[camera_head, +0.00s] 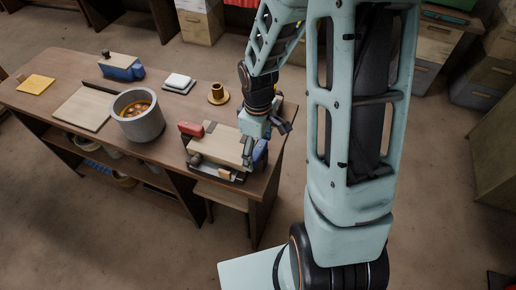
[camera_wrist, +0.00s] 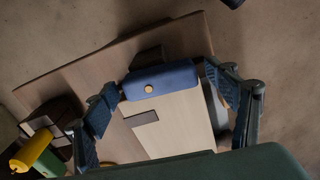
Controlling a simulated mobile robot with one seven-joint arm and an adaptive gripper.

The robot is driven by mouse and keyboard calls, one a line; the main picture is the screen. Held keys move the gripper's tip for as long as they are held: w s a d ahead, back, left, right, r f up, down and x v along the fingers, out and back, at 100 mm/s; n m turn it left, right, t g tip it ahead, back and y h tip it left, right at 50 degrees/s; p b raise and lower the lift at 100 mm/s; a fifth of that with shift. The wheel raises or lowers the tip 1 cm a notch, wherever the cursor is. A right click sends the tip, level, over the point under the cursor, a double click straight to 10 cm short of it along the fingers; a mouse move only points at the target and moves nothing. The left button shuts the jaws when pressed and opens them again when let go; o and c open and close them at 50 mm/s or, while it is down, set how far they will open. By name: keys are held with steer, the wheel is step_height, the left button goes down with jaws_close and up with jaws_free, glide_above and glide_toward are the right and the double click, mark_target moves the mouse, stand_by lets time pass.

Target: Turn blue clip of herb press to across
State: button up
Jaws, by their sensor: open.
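The herb press (camera_head: 222,143) sits near the right end of the wooden table, with a pale cream top board (camera_wrist: 172,125). Its blue clip (camera_head: 261,152) is at the right end, partly hidden behind my gripper in the head view. In the wrist view the blue clip (camera_wrist: 165,79) lies lengthwise along the board's far edge, with a small brass-coloured dot on it. A red clip (camera_head: 190,128) is at the press's left end. My gripper (camera_head: 270,128) is open above the blue end. In the wrist view its fingers (camera_wrist: 160,82) stand on either side of the blue clip; contact cannot be told.
A brass holder (camera_head: 218,96) and a white block on a dark tray (camera_head: 177,82) stand behind the press. A grey pot (camera_head: 138,123) is left of it. A second blue-ended block (camera_head: 122,68) and a yellow cloth (camera_head: 36,84) lie further left. Table edges are close to the press.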

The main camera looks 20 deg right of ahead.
steer(key=c, duration=1.2)
steer(key=shift+o, duration=0.2)
steer(key=shift+m, duration=0.4)
steer(key=m+b, duration=0.2)
steer(key=m, duration=0.1)
steer(key=shift+w+a+f, duration=0.1)
steer(key=shift+w+a, duration=0.05)
steer(key=shift+w, duration=0.05)
steer(key=m+b, duration=0.1)
steer(key=m, duration=0.3)
steer(key=shift+w+a, duration=0.1)
steer(key=shift+w, duration=0.1)
steer(key=m, duration=0.3)
steer(key=m+b, duration=0.1)
steer(key=m, duration=0.1)
steer(key=shift+w, duration=0.25)
steer(key=shift+w+m, duration=0.2)
steer(key=shift+m, duration=1.8)
